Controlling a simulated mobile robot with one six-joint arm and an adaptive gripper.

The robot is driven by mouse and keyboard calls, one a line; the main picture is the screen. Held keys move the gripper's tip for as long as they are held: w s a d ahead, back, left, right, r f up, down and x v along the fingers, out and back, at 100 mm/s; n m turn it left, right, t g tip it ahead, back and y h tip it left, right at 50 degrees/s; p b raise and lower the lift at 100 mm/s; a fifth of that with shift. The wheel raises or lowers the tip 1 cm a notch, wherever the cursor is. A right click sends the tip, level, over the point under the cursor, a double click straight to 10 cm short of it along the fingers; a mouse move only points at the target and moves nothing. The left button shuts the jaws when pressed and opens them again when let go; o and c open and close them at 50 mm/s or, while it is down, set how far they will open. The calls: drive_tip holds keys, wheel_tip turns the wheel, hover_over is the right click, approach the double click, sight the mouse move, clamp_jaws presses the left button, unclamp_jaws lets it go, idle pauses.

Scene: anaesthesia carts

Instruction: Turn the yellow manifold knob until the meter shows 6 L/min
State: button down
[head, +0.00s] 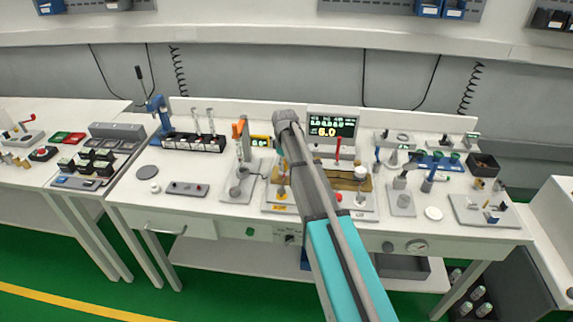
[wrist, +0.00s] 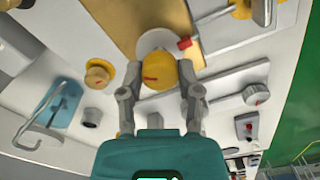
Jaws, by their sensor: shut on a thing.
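My gripper (wrist: 160,80) is shut around a yellow knob (wrist: 157,66) in the wrist view, one finger on each side. The knob has a red mark on its face and a pale disc beside it. In the head view my arm covers the gripper and the held knob. The dark meter screen (head: 333,127) stands at the back of the bench, just right of my arm.
A second yellow knob (wrist: 99,74) sits left of my gripper in the wrist view. A red-tipped lever (wrist: 185,43) is close beside the held knob.

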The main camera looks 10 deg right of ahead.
drive_tip(key=shift+s, duration=0.25)
drive_tip(key=shift+c, duration=1.9)
unclamp_jaws()
drive_tip(key=shift+r, duration=0.1)
drive_tip(key=shift+o, duration=0.4)
drive_tip(key=shift+w, duration=0.1)
drive_tip(key=shift+r, duration=0.15)
